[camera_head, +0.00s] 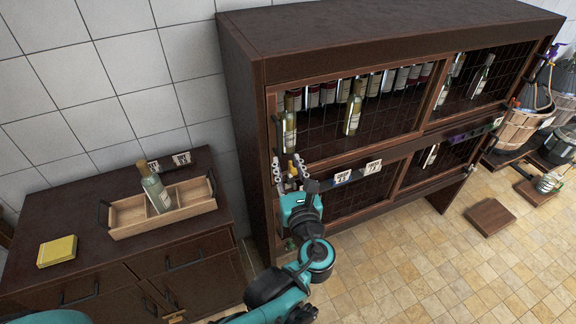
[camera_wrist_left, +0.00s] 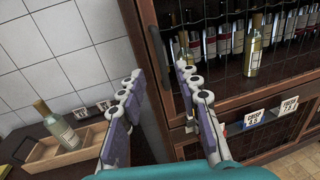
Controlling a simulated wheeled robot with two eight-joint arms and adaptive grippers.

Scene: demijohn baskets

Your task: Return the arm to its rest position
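My left arm (camera_head: 307,262) reaches up from the bottom middle of the head view. Its gripper (camera_head: 287,165) is raised in front of the left edge of the tall dark cabinet (camera_head: 240,120). In the left wrist view the two fingers (camera_wrist_left: 156,78) stand well apart with nothing between them, so it is open and empty. The cabinet front and the wall show past the fingers. I cannot tell whether any part of the gripper touches the cabinet. My right gripper is not in view.
A low sideboard (camera_head: 100,255) at left bears a wooden tray (camera_head: 128,214) with an upright bottle (camera_head: 154,187), and a yellow box (camera_head: 57,251). Bottles stand behind the cabinet's mesh. Baskets (camera_head: 520,127) and a low wooden block (camera_head: 491,216) lie right. The tiled floor front right is clear.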

